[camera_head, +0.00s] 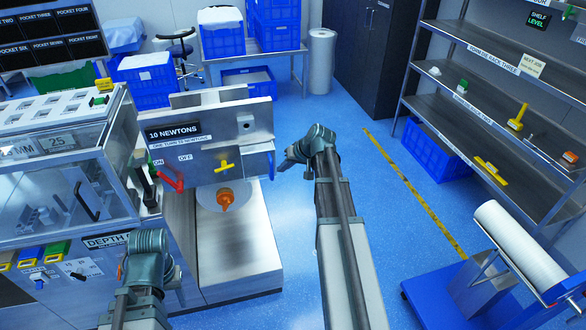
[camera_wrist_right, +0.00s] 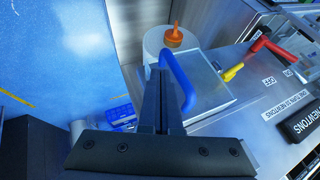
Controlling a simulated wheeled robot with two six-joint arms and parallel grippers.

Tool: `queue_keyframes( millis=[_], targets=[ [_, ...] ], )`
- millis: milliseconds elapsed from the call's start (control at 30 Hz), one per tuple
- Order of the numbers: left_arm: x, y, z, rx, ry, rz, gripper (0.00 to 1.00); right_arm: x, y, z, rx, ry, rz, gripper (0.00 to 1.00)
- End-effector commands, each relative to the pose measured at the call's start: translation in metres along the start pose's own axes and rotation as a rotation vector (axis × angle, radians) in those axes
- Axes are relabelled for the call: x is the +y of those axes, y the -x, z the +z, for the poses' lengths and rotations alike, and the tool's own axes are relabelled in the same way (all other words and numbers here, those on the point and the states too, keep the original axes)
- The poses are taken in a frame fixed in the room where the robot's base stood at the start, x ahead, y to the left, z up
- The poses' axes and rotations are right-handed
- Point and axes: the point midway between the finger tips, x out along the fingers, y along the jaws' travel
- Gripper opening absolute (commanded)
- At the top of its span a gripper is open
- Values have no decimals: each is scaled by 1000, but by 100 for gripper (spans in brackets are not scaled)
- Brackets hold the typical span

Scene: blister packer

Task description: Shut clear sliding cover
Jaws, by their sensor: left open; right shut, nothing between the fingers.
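A clear cover (camera_head: 58,187) with a dark angled handle (camera_head: 86,201) stands over the machine at the left of the head view. I cannot tell how far it has slid. My left arm (camera_head: 150,246) is in front of the machine, below and right of the handle. My right gripper (camera_head: 284,166) is shut and empty, at the right end of the machine's panel, well away from the cover. In the right wrist view its closed fingers (camera_wrist_right: 163,74) are close beside a blue bent handle (camera_wrist_right: 179,78). I cannot tell if they touch.
A red lever (camera_head: 170,177), a yellow knob (camera_head: 224,167) and an orange knob (camera_head: 225,199) sit between the cover and my right gripper. Shelving (camera_head: 490,110) and a roll stand (camera_head: 518,246) are at the right.

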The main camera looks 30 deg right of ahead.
Motion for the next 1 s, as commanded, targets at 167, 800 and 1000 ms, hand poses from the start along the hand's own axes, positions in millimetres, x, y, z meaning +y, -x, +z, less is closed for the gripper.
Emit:
queue_keyframes(
  millis=[167,800,1000],
  targets=[
    [0,0,0,0,0,0,50,-7,-4,0,0,1,1,0],
    [0,0,0,0,0,0,50,-68,-30,13,-3,6,-2,0],
    [0,0,0,0,0,0,50,-110,-48,20,-2,3,-2,0]
  ],
)
